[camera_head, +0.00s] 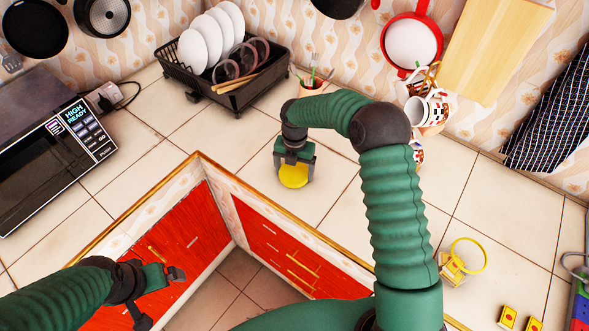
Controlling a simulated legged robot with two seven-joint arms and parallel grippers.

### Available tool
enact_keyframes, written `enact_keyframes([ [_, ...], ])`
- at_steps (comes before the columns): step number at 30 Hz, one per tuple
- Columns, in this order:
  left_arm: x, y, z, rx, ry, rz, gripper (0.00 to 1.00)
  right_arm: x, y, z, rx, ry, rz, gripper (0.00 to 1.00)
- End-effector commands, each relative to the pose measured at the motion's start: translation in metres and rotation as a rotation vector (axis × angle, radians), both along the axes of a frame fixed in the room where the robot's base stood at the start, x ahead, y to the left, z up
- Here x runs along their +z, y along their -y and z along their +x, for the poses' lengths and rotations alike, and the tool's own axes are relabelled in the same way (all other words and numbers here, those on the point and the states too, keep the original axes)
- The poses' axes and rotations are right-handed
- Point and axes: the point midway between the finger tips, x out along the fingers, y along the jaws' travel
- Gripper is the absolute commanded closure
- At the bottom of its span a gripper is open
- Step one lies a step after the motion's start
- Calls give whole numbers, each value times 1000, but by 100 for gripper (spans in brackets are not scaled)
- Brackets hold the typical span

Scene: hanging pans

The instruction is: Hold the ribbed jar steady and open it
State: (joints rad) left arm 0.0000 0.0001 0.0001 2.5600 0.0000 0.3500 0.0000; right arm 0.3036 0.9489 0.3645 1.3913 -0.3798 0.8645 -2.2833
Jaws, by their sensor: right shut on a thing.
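My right gripper (294,160) is shut on a round yellow lid (293,177) over the counter left of centre. I cannot tell from above how far the lid is off the tiles or whether anything is beneath it. A jar with a yellow ring rim (468,254) and a clear, yellowish body stands at the lower right of the counter, apart from both grippers. Its ribs are too small to make out. My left gripper (163,298) is at the lower left, in front of the red cabinets, with its fingers apart and nothing between them.
A black dish rack (224,78) with plates stands at the back. A microwave (60,150) is at the left. Mugs (428,108) stand by the back wall, below a red pan (411,45). Small yellow blocks (507,317) lie at the lower right. The middle tiles are clear.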

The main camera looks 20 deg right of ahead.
Motion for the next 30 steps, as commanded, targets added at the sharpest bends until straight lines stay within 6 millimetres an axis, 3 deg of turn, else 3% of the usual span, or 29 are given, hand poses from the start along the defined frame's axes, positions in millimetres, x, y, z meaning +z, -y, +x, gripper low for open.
enact_keyframes([
  [5,-2,0,0,0,0,0,3,-13,6,-4,-2,-15,-11,64],
  [6,-2,0,0,0,0,0,3,-13,7,-4,-2,-16,-11,10],
  [9,-2,0,0,0,0,0,3,-14,7,-6,-3,-20,-10,0],
  [19,-3,0,0,0,0,0,3,-15,10,-7,-5,-23,-8,0],
  [22,-1,0,0,0,0,0,3,-7,10,-7,-5,-22,-9,0],
  [26,-4,0,0,0,0,0,3,18,10,-4,-5,-15,-9,0],
  [30,-6,0,0,0,0,0,3,61,6,-3,-3,-9,-9,0],
])
